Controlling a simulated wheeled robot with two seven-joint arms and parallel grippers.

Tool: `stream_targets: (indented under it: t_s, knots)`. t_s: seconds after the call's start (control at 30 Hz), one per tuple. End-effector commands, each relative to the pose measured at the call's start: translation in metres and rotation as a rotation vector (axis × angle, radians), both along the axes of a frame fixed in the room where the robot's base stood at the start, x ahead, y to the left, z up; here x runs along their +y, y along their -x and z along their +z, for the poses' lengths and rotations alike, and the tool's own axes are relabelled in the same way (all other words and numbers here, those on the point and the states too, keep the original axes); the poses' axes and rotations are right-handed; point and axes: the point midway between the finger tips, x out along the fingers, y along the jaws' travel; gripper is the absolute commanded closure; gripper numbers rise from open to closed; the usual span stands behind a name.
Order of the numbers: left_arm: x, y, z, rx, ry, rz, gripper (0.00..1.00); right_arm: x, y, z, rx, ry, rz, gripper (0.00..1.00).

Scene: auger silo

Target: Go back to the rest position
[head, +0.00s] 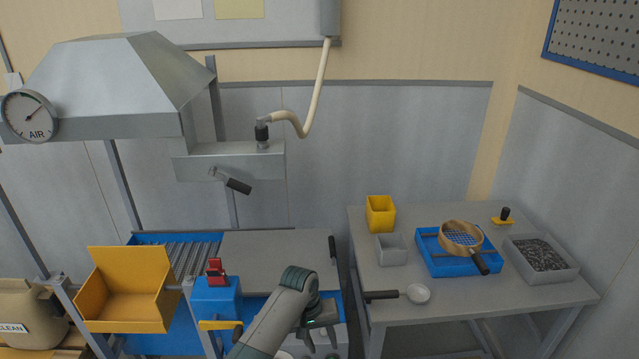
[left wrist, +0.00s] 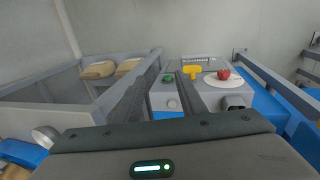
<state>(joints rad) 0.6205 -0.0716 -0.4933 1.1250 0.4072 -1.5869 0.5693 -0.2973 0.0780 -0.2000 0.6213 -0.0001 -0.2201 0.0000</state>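My left gripper (head: 321,343) is at the bottom centre of the head view, over the front of the machine, its fingers pointing down. In the left wrist view its two dark fingers (left wrist: 172,92) stand apart, with nothing between the tips. A grey and blue box with a green button (left wrist: 168,79) and a pale round knob shows beyond the gap. My left forearm hides part of the machine's front. My right gripper is in neither view.
A yellow hopper bin (head: 126,289) and a blue block with a red lever (head: 216,271) stand left of my arm. The right table (head: 450,293) carries a sieve (head: 461,238), a scoop (head: 417,293) and a grey tray of dark pellets (head: 541,254). A metal hood (head: 120,85) overhangs the left.

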Motion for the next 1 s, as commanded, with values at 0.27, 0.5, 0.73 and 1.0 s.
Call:
stream_targets:
  t_s: [0.27,0.5,0.73,1.0]
  knots:
    - [0.025,0.031,-0.09,-0.004,0.003,0.019,0.62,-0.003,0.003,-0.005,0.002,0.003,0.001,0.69]
    - [0.066,0.093,-0.202,-0.026,-0.019,0.026,0.62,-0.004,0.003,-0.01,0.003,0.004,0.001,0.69]
    - [0.109,0.173,-0.296,-0.048,-0.059,0.005,0.62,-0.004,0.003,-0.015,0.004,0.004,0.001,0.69]
    - [0.161,0.289,-0.384,-0.068,-0.119,-0.053,0.62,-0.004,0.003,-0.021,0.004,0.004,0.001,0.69]
